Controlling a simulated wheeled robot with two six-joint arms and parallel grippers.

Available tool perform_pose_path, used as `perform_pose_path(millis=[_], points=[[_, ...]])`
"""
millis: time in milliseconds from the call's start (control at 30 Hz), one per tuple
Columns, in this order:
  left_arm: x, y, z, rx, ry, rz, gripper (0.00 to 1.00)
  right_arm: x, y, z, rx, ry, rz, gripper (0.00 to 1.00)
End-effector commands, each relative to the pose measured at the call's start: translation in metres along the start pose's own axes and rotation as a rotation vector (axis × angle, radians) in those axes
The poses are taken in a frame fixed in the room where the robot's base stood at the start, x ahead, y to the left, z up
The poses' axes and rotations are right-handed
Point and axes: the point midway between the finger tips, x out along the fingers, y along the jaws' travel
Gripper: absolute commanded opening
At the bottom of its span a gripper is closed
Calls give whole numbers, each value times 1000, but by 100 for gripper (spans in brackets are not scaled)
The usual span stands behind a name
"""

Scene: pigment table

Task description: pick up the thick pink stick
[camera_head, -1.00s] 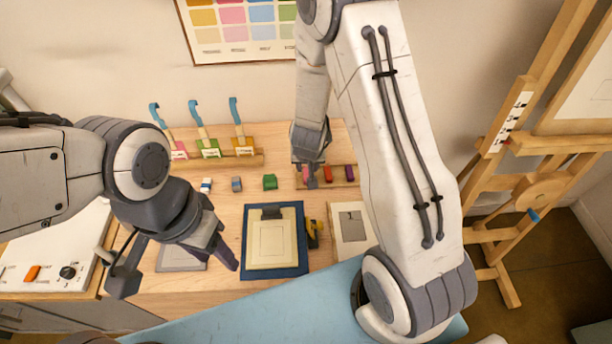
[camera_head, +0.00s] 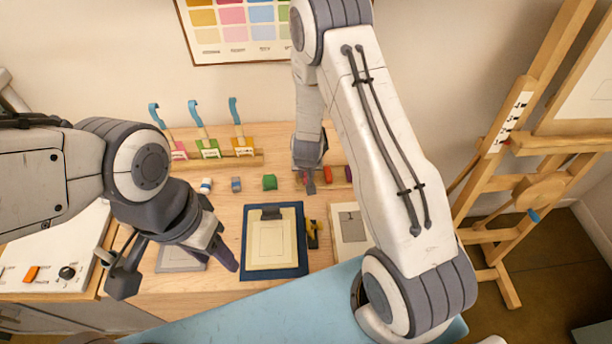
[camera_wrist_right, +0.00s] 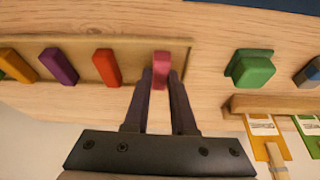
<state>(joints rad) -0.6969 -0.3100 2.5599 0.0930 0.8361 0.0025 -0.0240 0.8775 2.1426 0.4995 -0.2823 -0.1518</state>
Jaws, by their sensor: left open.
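The thick pink stick (camera_wrist_right: 161,72) stands between the fingertips of my right gripper (camera_wrist_right: 162,80), at the right end of a wooden tray in the right wrist view. The fingers touch its sides and look shut on it. I cannot tell whether it is clear of the tray. In the head view the pink stick (camera_head: 308,178) shows only in small part, hidden by the right gripper (camera_head: 309,184). My left gripper (camera_head: 175,270) is open and empty above the left front of the table.
A red stick (camera_wrist_right: 106,67), a purple stick (camera_wrist_right: 59,66) and an orange stick (camera_wrist_right: 18,65) sit in the wooden tray (camera_wrist_right: 135,60). A green block (camera_wrist_right: 252,69) lies on the table nearby. A blue board (camera_head: 299,270) lies at the table's middle.

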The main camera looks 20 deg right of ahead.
Motion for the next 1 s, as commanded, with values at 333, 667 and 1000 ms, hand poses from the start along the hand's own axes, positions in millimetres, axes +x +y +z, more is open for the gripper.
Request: perform_pose_path(millis=[333, 667, 1000], points=[[0, 0, 0, 0, 0, 0, 50, -3, 0, -1, 0, 1, 0, 0], [-5, 0, 0, 0, 1, 0, 50, -43, 6, -18, 4, 4, 0, 0], [16, -1, 1, 1, 0, 0, 50, -88, 81, -18, 5, 4, 1, 0]])
